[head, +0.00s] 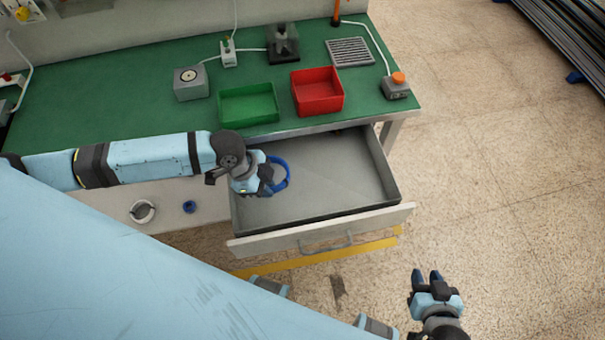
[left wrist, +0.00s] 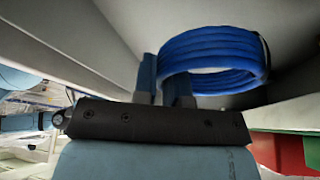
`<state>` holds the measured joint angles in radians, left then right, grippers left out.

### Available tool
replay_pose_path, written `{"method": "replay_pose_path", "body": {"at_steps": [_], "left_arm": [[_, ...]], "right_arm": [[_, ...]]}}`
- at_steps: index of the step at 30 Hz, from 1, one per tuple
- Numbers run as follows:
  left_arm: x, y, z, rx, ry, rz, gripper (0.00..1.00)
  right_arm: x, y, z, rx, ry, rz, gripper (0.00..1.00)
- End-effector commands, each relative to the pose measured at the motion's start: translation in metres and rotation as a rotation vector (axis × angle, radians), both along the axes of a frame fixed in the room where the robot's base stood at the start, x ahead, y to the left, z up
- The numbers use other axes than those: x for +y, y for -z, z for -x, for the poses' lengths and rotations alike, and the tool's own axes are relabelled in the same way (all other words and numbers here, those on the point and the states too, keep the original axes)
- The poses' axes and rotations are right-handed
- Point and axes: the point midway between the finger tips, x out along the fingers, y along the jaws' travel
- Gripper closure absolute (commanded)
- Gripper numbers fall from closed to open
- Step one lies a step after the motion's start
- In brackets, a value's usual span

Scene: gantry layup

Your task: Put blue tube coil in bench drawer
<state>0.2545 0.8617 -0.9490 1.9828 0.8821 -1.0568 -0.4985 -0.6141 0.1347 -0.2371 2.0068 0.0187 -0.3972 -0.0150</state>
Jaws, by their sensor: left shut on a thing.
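The blue tube coil (head: 284,172) is held by my left gripper (head: 272,181), over the left part of the open bench drawer (head: 340,180). In the left wrist view the coil (left wrist: 215,55) is a stack of bright blue loops, its near wall between the two fingers (left wrist: 166,80). The grey drawer is pulled out from under the green bench and looks empty. I cannot tell whether the coil touches the drawer floor. My right gripper (head: 427,276) is empty, fingers apart, over the floor in front of the drawer at the lower right.
On the bench (head: 110,100) stand a green bin (head: 249,104), a red bin (head: 318,92), a grey box (head: 190,83) and an orange-button box (head: 397,85). A white ring (head: 143,211) and a small blue ring (head: 189,207) lie left of the drawer.

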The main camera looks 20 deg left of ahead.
Motion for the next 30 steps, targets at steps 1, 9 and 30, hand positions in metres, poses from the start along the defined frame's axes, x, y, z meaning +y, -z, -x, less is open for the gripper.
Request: {"method": "replay_pose_path", "body": {"at_steps": [1, 9, 30], "left_arm": [[-0.009, 0.006, -0.013, -0.002, -0.002, 0.003, 1.00], [-0.036, 0.034, -0.058, 0.000, -0.002, 0.001, 1.00], [-0.056, 0.063, -0.093, 0.000, -0.002, -0.001, 1.00]], "right_arm": [[-0.001, 0.000, 0.000, 0.000, 0.001, 0.001, 0.67], [-0.003, 0.001, -0.002, 0.000, 0.006, 0.003, 0.67], [-0.001, 0.004, -0.001, 0.005, 0.002, 0.000, 0.67]]}}
